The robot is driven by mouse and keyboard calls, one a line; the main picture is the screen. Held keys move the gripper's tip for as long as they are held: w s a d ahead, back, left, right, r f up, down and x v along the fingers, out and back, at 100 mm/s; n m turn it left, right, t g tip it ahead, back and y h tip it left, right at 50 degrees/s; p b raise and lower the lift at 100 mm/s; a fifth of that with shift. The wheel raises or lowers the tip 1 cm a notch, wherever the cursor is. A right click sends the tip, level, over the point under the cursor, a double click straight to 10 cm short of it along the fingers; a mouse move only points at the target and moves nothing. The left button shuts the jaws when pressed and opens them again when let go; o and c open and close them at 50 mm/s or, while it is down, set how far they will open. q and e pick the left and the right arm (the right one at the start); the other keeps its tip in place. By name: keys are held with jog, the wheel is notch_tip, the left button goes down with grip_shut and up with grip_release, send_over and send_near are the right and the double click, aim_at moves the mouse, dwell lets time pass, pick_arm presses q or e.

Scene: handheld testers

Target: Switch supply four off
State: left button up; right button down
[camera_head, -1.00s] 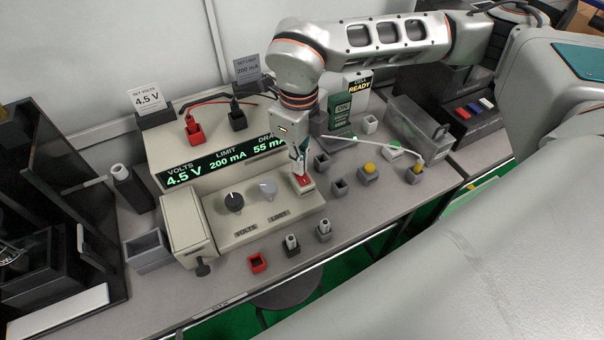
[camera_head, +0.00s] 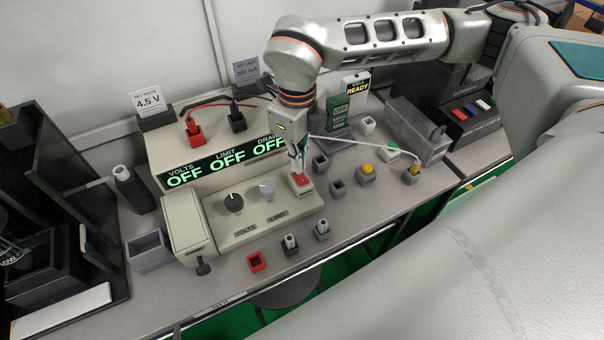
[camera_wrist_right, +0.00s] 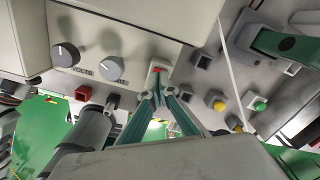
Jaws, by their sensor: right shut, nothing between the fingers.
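The bench power supply (camera_head: 190,222) is a beige box with a sloped display on the bench. Its display (camera_head: 228,163) reads OFF under VOLTS, LIMIT and DRAW. A red switch (camera_head: 301,180) sits at the right end of its front panel, beside the dark VOLTS knob (camera_head: 233,202) and grey LIMIT knob (camera_head: 267,190). My right gripper (camera_head: 298,171) is shut and empty, its tips at the red switch. In the right wrist view the fingertips (camera_wrist_right: 158,84) meet just at the switch (camera_wrist_right: 157,70); contact is hard to tell. My left gripper is not in view.
Small sockets stand along the front, including a red one (camera_head: 257,262). A 4.5 V card (camera_head: 145,101) stands behind. A white lead crosses near my gripper.

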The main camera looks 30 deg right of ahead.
jog(key=shift+r+p, duration=1.6)
jog(key=shift+r, duration=1.1)
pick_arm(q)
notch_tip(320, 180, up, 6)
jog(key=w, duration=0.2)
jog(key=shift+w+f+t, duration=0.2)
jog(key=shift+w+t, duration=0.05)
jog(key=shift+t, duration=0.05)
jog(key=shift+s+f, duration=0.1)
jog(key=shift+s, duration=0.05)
pick_arm(e)
jog(key=shift+f, duration=0.1)
